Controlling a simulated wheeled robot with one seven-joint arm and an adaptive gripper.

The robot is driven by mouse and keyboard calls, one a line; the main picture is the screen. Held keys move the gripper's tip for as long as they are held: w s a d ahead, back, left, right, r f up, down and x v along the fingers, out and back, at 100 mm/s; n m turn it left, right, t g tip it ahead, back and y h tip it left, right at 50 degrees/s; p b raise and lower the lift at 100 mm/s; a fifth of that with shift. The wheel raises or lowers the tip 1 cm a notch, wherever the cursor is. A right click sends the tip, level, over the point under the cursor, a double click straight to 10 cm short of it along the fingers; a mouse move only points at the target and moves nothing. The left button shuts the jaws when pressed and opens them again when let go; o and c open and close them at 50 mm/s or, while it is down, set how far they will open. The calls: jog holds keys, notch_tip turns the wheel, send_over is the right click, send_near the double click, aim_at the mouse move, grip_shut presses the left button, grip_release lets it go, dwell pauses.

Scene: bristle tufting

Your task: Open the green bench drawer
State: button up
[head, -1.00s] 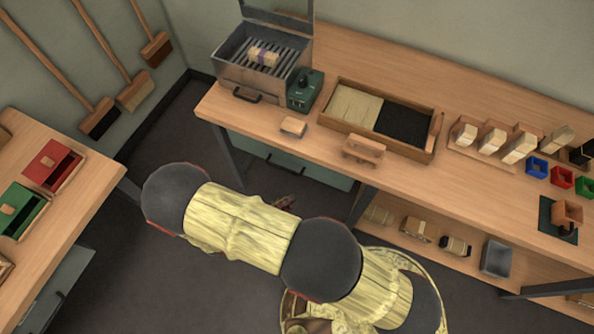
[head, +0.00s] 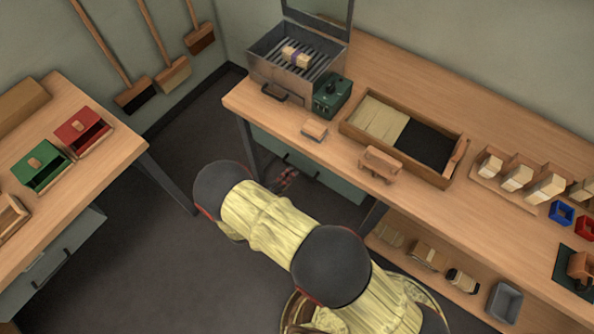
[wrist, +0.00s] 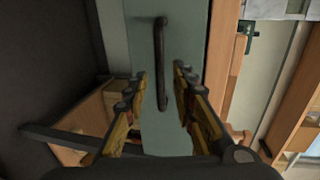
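The green bench drawer (head: 335,184) is a grey-green front under the right-hand bench, and it looks shut. In the wrist view its front (wrist: 178,135) fills the middle, with a dark bar handle (wrist: 160,50) running up and down the picture. My gripper (head: 286,180) is close in front of the drawer, partly hidden by my arm. In the wrist view my gripper (wrist: 161,76) is open, its yellow and dark fingers on either side of the handle's lower part. I cannot tell whether the fingers touch the handle.
The right-hand bench top (head: 255,104) overhangs the drawer, and a dark bench leg (head: 246,148) stands left of it. A lower shelf (head: 465,297) with blocks lies to the right. The left bench (head: 110,150) has another handled drawer (head: 45,275). The floor between the benches is clear.

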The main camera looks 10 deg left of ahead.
jog(key=shift+b+x, duration=0.4)
jog(key=shift+x, duration=1.9)
jog(key=c, duration=0.4)
grip_shut()
